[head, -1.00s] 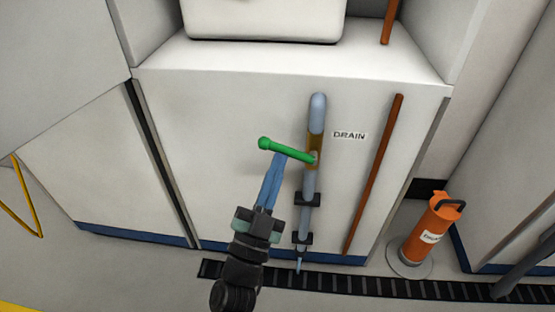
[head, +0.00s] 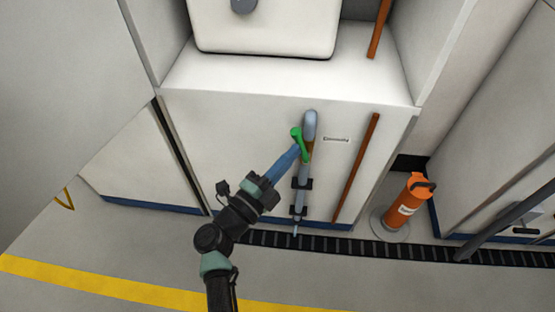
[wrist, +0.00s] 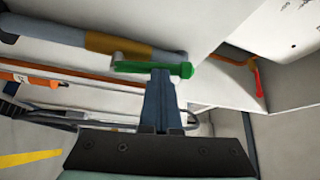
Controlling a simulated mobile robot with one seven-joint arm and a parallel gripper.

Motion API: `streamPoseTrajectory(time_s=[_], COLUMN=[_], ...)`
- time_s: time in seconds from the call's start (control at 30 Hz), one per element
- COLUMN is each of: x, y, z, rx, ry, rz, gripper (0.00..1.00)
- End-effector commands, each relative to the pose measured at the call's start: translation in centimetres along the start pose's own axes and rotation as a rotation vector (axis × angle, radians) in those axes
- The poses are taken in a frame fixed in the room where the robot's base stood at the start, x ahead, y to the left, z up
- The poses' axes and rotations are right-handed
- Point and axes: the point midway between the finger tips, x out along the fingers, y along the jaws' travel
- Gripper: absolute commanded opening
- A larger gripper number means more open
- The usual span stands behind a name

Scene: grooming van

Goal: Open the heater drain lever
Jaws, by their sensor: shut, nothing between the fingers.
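The green drain lever (head: 297,135) is on a grey drain pipe (head: 303,172) that runs down the white cabinet front. In the head view the lever points up and slightly left, at a small angle to the pipe. In the wrist view the lever (wrist: 155,68) lies almost along the pipe, beside the brass valve body (wrist: 115,42). My gripper (head: 294,151) is shut and empty. Its fingertips (wrist: 161,75) are at the lever's side and appear to touch it. In the head view they partly hide the lever's lower part and the valve.
A label (head: 336,140) is right of the pipe, and an orange-brown pipe (head: 357,165) runs down beyond it. An orange cylinder (head: 407,199) stands on the floor at right. A dark grate (head: 340,244) runs along the cabinet's foot. The floor in front is clear.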

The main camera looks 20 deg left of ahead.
Motion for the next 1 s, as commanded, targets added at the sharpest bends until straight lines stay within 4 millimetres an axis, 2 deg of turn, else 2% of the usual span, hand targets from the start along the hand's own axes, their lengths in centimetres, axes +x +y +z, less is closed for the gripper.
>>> streamPoseTrajectory(time_s=[0.03,0.4,1.0], x=[0.25,0.67,0.71], y=[-0.74,-0.46,-0.26], z=[-0.33,-0.97,-1.03], rx=[0.025,0.144,0.16], ry=[0.001,0.001,0.0], rz=[0.017,0.096,0.107], gripper=[0.0,0.0,0.0])
